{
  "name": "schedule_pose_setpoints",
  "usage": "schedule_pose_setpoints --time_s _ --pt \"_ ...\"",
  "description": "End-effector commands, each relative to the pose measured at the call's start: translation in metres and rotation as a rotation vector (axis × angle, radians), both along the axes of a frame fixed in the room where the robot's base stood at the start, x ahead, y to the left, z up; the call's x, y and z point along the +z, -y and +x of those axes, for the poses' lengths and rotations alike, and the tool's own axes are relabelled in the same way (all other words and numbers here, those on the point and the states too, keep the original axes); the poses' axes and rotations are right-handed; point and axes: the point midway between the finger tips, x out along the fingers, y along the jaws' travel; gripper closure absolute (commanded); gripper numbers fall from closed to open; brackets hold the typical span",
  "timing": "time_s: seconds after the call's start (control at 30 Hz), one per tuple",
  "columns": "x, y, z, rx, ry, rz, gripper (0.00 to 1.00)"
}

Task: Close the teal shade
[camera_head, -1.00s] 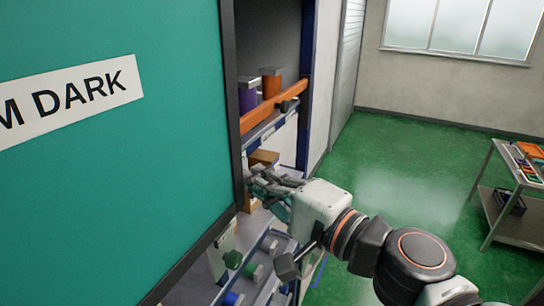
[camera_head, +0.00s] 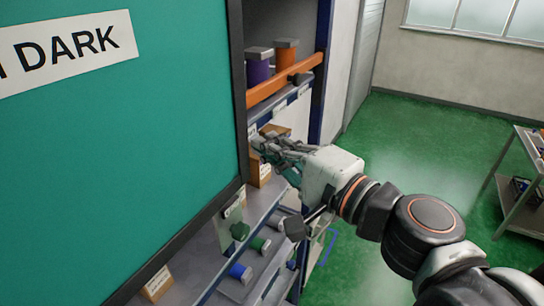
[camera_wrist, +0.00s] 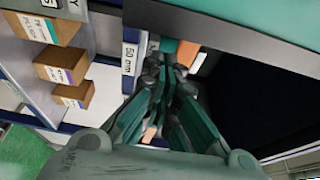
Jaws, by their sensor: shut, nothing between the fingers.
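The teal shade (camera_head: 120,150) is a large flat panel with a dark frame and a white label ending in "DARK". It fills the left of the head view and covers the left part of a shelf unit, whose right part is open. My gripper (camera_head: 262,142) is shut and empty, beside the panel's dark right edge. In the wrist view my gripper (camera_wrist: 168,65) points at the shelf, with the shade's dark edge (camera_wrist: 215,30) and a strip of teal above it. I cannot tell whether the fingertips touch the edge.
Purple (camera_head: 258,68) and orange (camera_head: 285,54) spools stand on the upper shelf behind an orange bar (camera_head: 285,80). Small cardboard boxes (camera_wrist: 62,62) and lower shelves with spools (camera_head: 240,272) are close by. The green floor (camera_head: 430,140) is open at right; a cart (camera_head: 520,185) stands there.

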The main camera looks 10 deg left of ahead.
Motion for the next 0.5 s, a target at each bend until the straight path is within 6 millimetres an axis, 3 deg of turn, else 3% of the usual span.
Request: schedule_pose_setpoints --time_s 0.1,0.5 --pt "-0.001 0.002 0.009 -0.003 -0.001 0.001 1.0" --pt "0.0 0.035 -0.018 -0.007 -0.001 0.001 1.0"
